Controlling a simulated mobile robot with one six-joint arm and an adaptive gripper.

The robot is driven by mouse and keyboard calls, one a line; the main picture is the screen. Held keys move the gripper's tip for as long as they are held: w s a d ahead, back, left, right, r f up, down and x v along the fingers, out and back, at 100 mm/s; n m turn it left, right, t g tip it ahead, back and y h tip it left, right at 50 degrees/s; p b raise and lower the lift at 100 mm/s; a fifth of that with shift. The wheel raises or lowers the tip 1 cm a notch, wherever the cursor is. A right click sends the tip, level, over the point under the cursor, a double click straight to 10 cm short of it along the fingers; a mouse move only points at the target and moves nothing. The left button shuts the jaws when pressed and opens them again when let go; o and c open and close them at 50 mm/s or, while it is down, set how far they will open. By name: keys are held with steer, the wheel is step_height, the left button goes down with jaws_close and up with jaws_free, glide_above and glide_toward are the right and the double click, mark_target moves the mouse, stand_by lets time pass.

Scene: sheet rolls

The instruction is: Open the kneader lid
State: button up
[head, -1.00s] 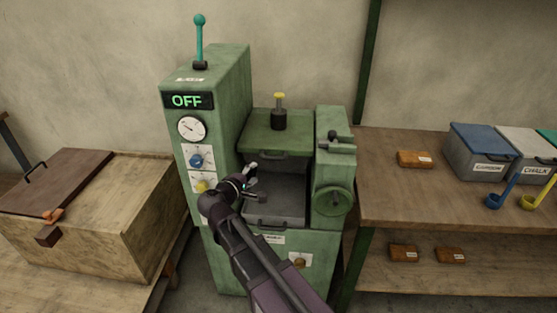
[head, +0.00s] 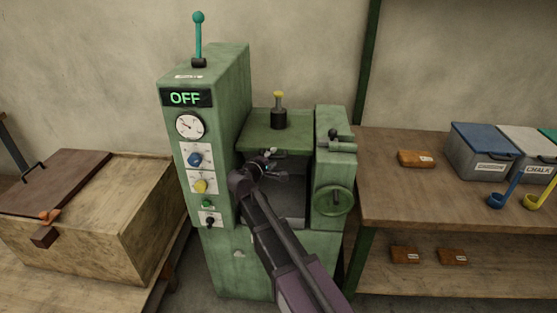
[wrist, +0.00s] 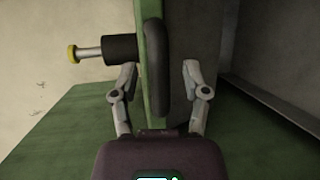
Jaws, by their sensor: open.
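The green kneader lid (head: 268,128) lies flat across the top of the green kneader (head: 222,130), with a black, yellow-tipped fitting (head: 279,115) standing on it. In the wrist view the lid (wrist: 155,25) appears edge-on with its dark bar handle (wrist: 157,68). My gripper (head: 273,163) is at the lid's front edge, and its body and fingers mostly hide the handle in the head view. In the wrist view my gripper (wrist: 160,72) is open, with one finger on each side of the handle and lid edge. A gap shows on the right; left contact is unclear.
The display (head: 186,98) reads OFF. A handwheel (head: 333,201) sits right of the lid, and the control column rises on its left. A wooden chest (head: 110,230) stands left. A shelf (head: 440,205) with bins and scoops stands right.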

steer(key=shift+w+d, duration=0.15)
steer(key=shift+w, duration=0.15)
